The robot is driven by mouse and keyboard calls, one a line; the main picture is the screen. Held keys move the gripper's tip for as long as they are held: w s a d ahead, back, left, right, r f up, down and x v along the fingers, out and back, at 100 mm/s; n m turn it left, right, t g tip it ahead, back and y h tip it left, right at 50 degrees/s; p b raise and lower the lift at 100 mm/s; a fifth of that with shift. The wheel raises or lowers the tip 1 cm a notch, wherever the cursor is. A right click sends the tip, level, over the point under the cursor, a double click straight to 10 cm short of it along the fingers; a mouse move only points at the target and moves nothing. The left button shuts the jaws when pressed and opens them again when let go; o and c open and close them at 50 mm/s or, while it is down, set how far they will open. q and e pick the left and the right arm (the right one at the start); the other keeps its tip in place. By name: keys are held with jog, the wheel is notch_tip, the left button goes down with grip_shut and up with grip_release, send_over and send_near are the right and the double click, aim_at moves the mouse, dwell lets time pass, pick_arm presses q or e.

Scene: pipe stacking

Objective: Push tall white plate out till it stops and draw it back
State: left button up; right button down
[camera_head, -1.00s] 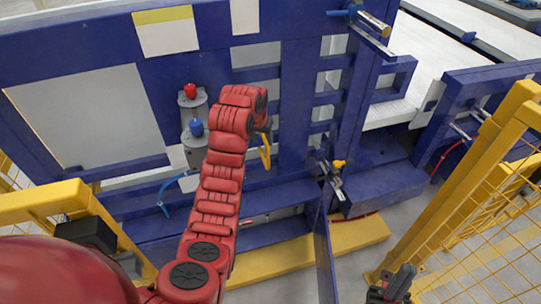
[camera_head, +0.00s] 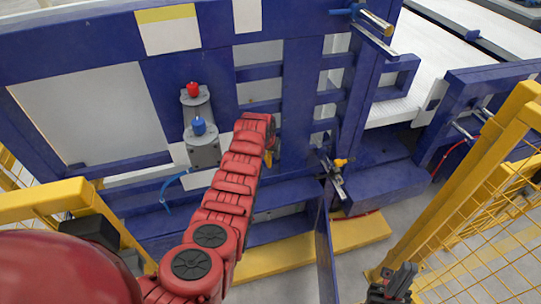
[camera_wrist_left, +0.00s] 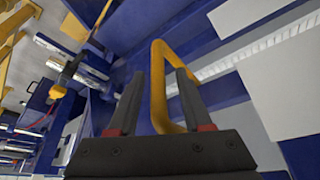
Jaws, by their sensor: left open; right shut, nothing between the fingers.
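A tall white plate (camera_head: 259,54) shows behind the blue bars near the middle of the head view, partly covered by the frame and my left arm. A yellow loop handle (camera_head: 268,158) shows just past the end of my left arm. In the left wrist view the handle (camera_wrist_left: 158,85) stands between the open fingers of my left gripper (camera_wrist_left: 160,74), which are apart, not closed on it. Its join to the plate is hidden. In the head view my left gripper is hidden behind its wrist. My right gripper (camera_head: 402,284) is shut and empty at the bottom.
A blue frame (camera_head: 300,100) surrounds the white panels. A grey cylinder with red and blue knobs (camera_head: 198,125) is left of my left arm. A metal latch with a yellow knob (camera_head: 334,175) is to the right. A yellow mesh fence (camera_head: 480,190) stands at right.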

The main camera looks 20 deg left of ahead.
pick_arm(q)
jog(key=shift+w+d+f, duration=0.1)
jog(key=shift+w+f, duration=0.1)
jog(key=shift+f, duration=0.5)
jog(key=shift+c, duration=0.2)
grip_shut()
dwell(1.0)
